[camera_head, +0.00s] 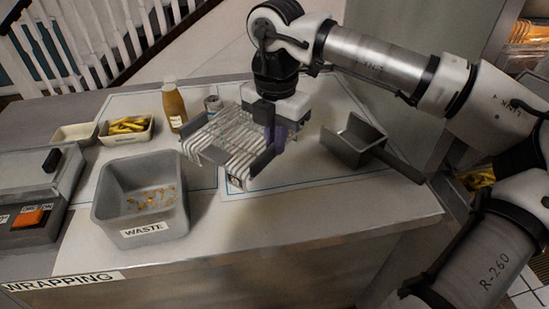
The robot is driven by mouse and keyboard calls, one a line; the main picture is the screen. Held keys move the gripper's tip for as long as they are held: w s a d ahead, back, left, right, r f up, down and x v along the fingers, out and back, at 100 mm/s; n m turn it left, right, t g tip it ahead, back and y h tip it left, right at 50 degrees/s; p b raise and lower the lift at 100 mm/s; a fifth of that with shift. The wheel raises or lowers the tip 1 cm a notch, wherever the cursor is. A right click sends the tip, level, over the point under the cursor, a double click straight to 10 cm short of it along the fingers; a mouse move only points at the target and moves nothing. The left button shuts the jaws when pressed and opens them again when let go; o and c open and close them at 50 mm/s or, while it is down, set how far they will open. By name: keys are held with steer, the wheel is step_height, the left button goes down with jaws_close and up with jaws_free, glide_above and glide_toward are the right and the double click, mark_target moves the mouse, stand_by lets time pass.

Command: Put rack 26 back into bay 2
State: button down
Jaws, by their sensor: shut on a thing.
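My gripper (269,121) is shut on a wire rack (228,138) with pale bars and dark end plates. The rack is over the wrapping counter, left of and below my wrist. It looks slightly tilted. A small label (235,182) on its near corner is too small to read, so I cannot tell whether it is rack 26. I cannot tell whether the rack touches the counter or hangs just above it. No bay marked 2 can be made out in this view.
The counter (330,215) holds a waste bin (139,213), a sauce bottle (173,104), a tray of fries (110,136) and an empty tray (74,135) on the left. A metal scoop (350,150) lies right of the rack. The counter's front right is clear.

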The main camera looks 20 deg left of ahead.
steer(key=shift+f+p, duration=0.45)
steer(key=shift+f, duration=2.8)
steer(key=shift+f, duration=0.1)
steer(key=c, duration=1.5)
jaws_free()
steer(key=shift+c, duration=0.2)
